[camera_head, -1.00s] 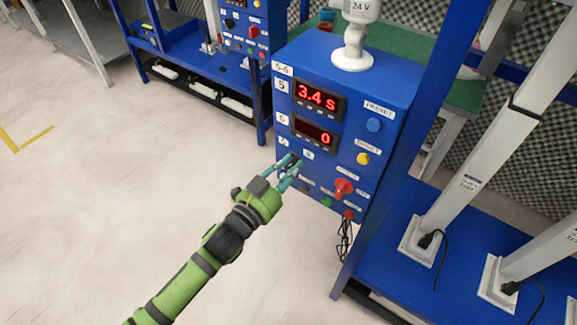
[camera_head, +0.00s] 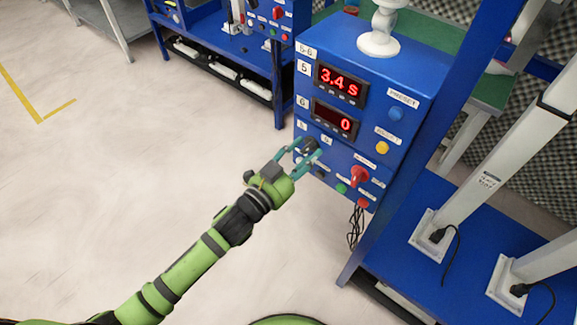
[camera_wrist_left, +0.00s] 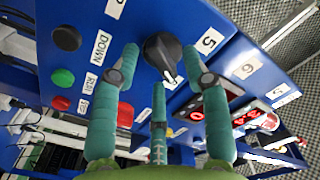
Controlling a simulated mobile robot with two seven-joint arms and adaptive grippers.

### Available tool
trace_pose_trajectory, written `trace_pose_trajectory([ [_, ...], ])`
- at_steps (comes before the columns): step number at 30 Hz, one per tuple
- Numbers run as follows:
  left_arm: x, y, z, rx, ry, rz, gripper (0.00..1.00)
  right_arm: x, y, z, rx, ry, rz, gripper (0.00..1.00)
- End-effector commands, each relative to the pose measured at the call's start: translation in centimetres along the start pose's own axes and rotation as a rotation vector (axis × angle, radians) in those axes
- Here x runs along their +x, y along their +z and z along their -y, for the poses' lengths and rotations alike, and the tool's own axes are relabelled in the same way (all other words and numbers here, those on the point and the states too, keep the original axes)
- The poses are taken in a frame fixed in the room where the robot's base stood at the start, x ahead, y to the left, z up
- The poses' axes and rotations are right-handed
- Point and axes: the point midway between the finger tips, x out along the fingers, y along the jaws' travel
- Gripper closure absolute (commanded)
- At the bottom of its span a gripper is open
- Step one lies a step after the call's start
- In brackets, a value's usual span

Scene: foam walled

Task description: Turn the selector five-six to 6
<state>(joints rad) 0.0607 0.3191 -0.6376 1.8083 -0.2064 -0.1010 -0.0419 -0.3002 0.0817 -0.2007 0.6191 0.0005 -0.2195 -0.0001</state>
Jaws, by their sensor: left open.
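The selector is a black round knob (camera_wrist_left: 163,50) with a white pointer mark, on the front of a blue control box. In the left wrist view the pointer aims down and slightly right, away from the 5 label (camera_wrist_left: 209,41) beside the knob. The knob's own 6 label cannot be made out there. In the head view the knob (camera_head: 309,145) is partly covered by the fingers. My left gripper (camera_head: 312,147) is open, its teal fingers at either side of the knob; I cannot tell whether they touch it. My right gripper is not in view.
Above the knob are red displays reading 3.4 s (camera_head: 341,84) and 0 (camera_head: 333,119). A red knob (camera_head: 360,176), a green button (camera_head: 341,188) and a yellow button (camera_head: 382,147) sit close by. A blue rack post (camera_head: 462,85) stands right of the box.

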Motion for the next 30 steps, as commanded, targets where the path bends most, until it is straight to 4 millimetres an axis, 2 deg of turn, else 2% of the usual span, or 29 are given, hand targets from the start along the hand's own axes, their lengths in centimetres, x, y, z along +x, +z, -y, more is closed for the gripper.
trace_pose_trajectory([
  [9, -6.7, 0.1, -0.1, -0.001, 0.002, 0.004, 0.54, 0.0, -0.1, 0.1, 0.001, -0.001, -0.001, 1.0],
  [15, -9.8, 0.1, -0.1, 0.0, 0.002, 0.002, 0.54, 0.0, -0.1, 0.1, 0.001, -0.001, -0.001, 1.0],
  [21, -11.0, -0.1, -0.1, 0.001, 0.001, 0.0, 0.54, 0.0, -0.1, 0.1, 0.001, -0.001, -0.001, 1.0],
  [30, -11.1, -0.1, 0.0, 0.001, 0.001, -0.001, 0.54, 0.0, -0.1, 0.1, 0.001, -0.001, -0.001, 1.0],
])
